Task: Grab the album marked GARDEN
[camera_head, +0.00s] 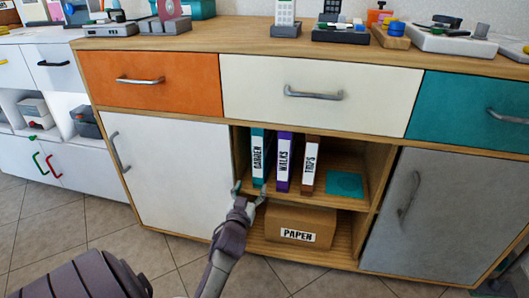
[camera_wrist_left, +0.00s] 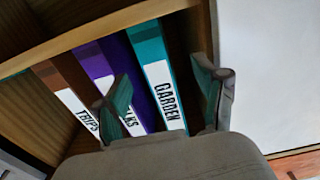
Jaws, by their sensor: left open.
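The teal album marked GARDEN (camera_head: 258,158) stands upright at the left end of the open shelf, beside the purple WALKS album (camera_head: 283,162) and the brown TRIPS album (camera_head: 309,163). My left gripper (camera_head: 250,190) is open and empty in front of the GARDEN album's lower part. In the left wrist view, the GARDEN album (camera_wrist_left: 157,70) lies between the two spread fingers of my left gripper (camera_wrist_left: 168,92). One finger overlaps the WALKS spine (camera_wrist_left: 95,62) in the picture; the other is over the dark gap beside the GARDEN album. Contact cannot be told. My right gripper is not in view.
A teal square item (camera_head: 344,184) lies on the same shelf, right of the albums. A cardboard box marked PAPER (camera_head: 300,225) stands on the shelf below. A white door (camera_head: 170,170) borders the opening on the left, a grey door (camera_head: 430,215) on the right.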

